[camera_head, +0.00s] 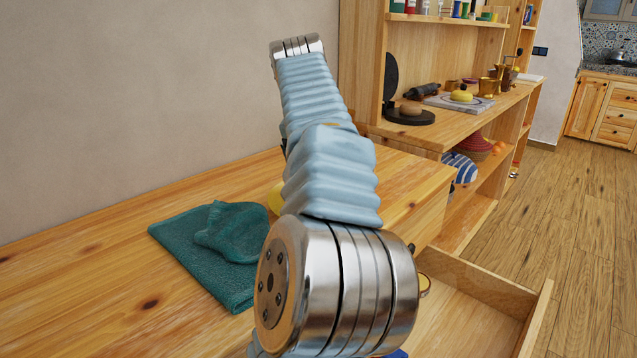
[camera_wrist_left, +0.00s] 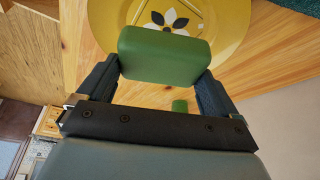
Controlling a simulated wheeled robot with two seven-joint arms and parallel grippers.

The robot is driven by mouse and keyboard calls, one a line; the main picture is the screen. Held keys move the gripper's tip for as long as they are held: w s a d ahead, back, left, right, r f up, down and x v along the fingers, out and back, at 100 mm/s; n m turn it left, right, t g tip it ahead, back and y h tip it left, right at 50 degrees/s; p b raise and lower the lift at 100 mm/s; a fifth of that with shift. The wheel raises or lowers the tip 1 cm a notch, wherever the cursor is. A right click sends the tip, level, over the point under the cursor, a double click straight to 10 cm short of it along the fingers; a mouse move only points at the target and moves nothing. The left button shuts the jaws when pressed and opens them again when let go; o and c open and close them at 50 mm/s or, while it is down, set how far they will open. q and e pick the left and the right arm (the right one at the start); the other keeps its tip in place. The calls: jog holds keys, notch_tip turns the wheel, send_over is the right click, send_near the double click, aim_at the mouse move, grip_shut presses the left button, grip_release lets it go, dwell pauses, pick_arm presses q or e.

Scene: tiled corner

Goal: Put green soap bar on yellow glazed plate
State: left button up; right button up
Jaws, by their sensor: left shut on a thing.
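The green soap bar (camera_wrist_left: 165,56) is in the left wrist view, between the two dark fingers of my left gripper (camera_wrist_left: 158,75), which is shut on it. The yellow glazed plate (camera_wrist_left: 228,28), with a white and black flower, lies behind the soap in that view. The soap overlaps the plate's edge there; I cannot tell whether they touch. In the head view only a sliver of the yellow plate (camera_head: 275,199) shows beside my arm. My arm hides the soap and left gripper there. My right gripper is not in view.
A folded teal towel (camera_head: 200,262) with a bunched part lies on the wooden table (camera_head: 70,262), left of my arm. An open wooden drawer (camera_head: 480,305) juts out at the right. A small green thing (camera_wrist_left: 180,105) shows below the soap. A shelf unit (camera_head: 440,130) stands behind.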

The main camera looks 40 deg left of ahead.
pick_arm(q)
jog(key=shift+w+a+f, duration=0.35)
jog(key=shift+w+f, duration=0.1)
jog(key=shift+f, duration=0.2)
jog(key=x, duration=0.2)
jog(key=shift+s+f, duration=0.15)
jog(key=shift+f, duration=0.65)
jog(key=shift+f, duration=0.1)
jog(key=o, duration=0.8)
jog(key=v, duration=1.2)
jog(key=shift+s, duration=0.1)
